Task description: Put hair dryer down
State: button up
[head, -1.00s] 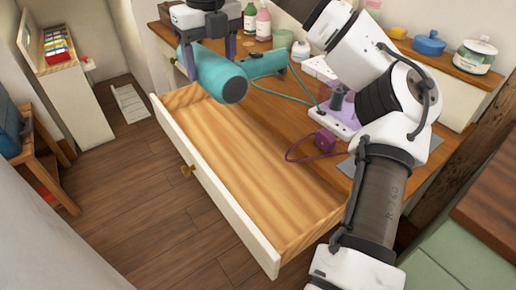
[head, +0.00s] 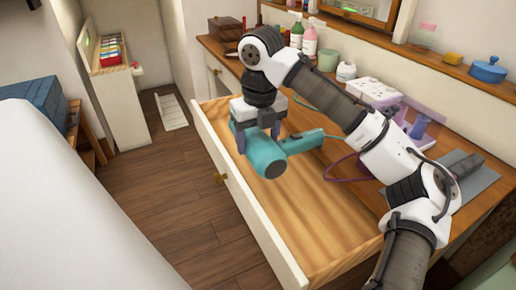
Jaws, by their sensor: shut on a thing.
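A teal hair dryer (head: 266,160) is held by my gripper (head: 258,142) over the open drawer. Its barrel points down and toward the front right, and its handle reaches right. My gripper comes from above and its two dark fingers are shut around the barrel. The open wooden drawer (head: 317,222) has a pale front with a brass knob, and its visible floor is bare. I cannot tell whether the dryer touches the drawer floor. A teal cord runs from the dryer toward the desk top, partly hidden by my arm.
The desk top behind holds several bottles (head: 309,42), a white power strip (head: 374,92), a purple stand (head: 424,118) and a grey mat (head: 472,180). A purple cord (head: 345,168) hangs by the drawer's right side. A blue pot (head: 487,70) sits on the shelf. Wooden floor is clear at left.

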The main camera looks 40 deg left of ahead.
jog(key=shift+f, duration=1.25)
jog(key=shift+f, duration=0.3)
jog(key=shift+f, duration=0.3)
jog(key=o, duration=1.3)
jog(key=r, duration=0.4)
jog(key=r+p, duration=0.1)
jog(key=r, duration=0.3)
jog(key=r+p, duration=0.1)
jog(key=r, duration=0.4)
jog(key=shift+s+d+r, duration=0.1)
jog(key=shift+s+d, duration=0.05)
jog(key=shift+d, duration=0.2)
